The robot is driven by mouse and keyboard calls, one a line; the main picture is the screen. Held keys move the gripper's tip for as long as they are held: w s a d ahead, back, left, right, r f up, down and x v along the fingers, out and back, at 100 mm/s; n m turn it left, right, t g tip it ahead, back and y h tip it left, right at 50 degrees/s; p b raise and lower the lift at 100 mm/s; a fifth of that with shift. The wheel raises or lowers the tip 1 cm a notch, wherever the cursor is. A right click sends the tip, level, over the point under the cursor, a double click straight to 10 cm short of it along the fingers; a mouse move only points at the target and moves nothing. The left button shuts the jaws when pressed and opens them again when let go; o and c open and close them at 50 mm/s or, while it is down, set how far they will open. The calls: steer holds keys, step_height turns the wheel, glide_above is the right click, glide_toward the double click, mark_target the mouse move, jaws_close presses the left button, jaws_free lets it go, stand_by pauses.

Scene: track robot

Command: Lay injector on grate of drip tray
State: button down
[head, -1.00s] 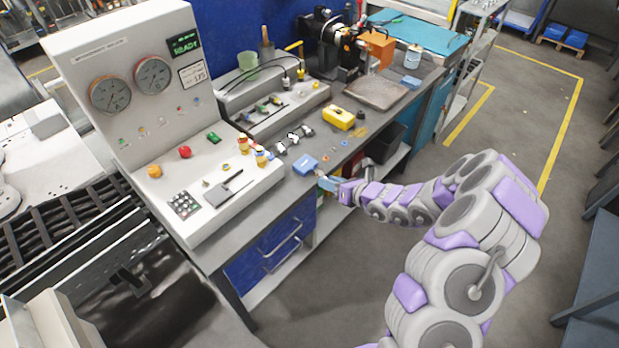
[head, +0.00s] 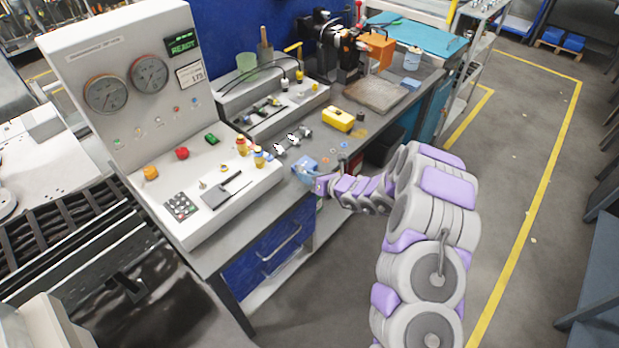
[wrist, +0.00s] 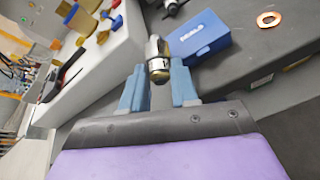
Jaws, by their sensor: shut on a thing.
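My gripper (head: 312,180) is over the bench's front edge, beside a small blue box (head: 305,164). In the wrist view its two blue fingers (wrist: 157,84) are on either side of a short metal cylinder with a silver body and a brassy, dark end, which looks like the injector (wrist: 157,58). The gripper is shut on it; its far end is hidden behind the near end. The blue box (wrist: 198,36) is just beyond it. A flat grey tray with a brownish top (head: 376,95), probably the drip tray, lies farther back on the bench; its grate is too small to make out.
Dark and silver parts (head: 292,140) lie on the bench left of the blue box. A yellow case (head: 338,119) sits between box and tray. A black machine with an orange part (head: 340,50) stands behind the tray. A control console (head: 150,100) is at left.

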steer(key=shift+a+f, duration=0.1)
steer(key=shift+f, duration=0.3)
steer(key=shift+f, duration=0.2)
steer(key=c, duration=0.9)
jaws_free()
steer(key=shift+o, duration=0.2)
steer(key=shift+r, duration=0.5)
steer(key=shift+s+d+r, duration=0.1)
steer(key=shift+d+r, duration=0.2)
steer(key=p+v, duration=0.2)
steer(key=v, duration=0.9)
steer(key=shift+s+d, duration=0.2)
steer(key=shift+s, duration=0.05)
